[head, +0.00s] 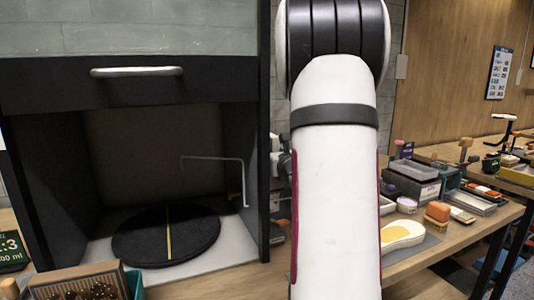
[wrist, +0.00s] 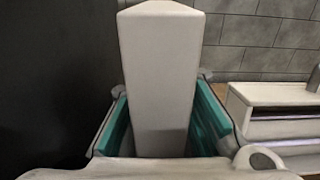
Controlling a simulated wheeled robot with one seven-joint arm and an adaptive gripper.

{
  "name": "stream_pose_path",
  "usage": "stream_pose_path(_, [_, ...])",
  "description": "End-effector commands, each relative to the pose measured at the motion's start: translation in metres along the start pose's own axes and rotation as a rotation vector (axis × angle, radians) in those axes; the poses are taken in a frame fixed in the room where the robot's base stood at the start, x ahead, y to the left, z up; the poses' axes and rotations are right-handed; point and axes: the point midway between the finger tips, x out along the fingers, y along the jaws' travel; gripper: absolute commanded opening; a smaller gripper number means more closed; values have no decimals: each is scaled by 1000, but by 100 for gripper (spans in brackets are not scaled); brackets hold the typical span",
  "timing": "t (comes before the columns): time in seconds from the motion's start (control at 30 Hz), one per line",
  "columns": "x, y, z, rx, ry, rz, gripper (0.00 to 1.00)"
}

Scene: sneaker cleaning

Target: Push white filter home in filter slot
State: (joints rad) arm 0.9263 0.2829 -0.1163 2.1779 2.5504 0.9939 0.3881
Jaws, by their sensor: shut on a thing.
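The white filter (wrist: 158,75) is a long white block standing in the middle of the wrist view. My gripper (wrist: 160,128) is shut on it, with a teal pad on each side of the block. The filter's far end sticks out beyond the fingers. No slot shows around that end, and I cannot tell whether it touches anything. A white housing (wrist: 240,108) with a dark recess and a pale purple bar is at the right of the wrist view; I cannot tell whether it holds the filter slot. In the head view my arm hides the filter.
A dark cabinet (head: 140,75) with a black round turntable (head: 165,236) inside stands left of my arm. A bench (head: 445,255) with trays, brushes and a shoe sole (head: 401,234) is at the right. A grey tiled wall (wrist: 265,40) is behind the housing.

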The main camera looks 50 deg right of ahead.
Motion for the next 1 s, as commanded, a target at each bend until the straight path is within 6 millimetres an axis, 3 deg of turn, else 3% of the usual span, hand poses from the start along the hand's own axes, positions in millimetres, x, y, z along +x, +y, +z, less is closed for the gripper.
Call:
stream_pose_path(0.03, [0,0,0,0,-1,0,26])
stream_pose_path(0.1, [0,0,0,0,-1,0,42])
stream_pose_path(0.53, [-8,0,0,0,0,-1,43])
stream_pose_path(1.0, [-95,0,0,1,-1,-2,43])
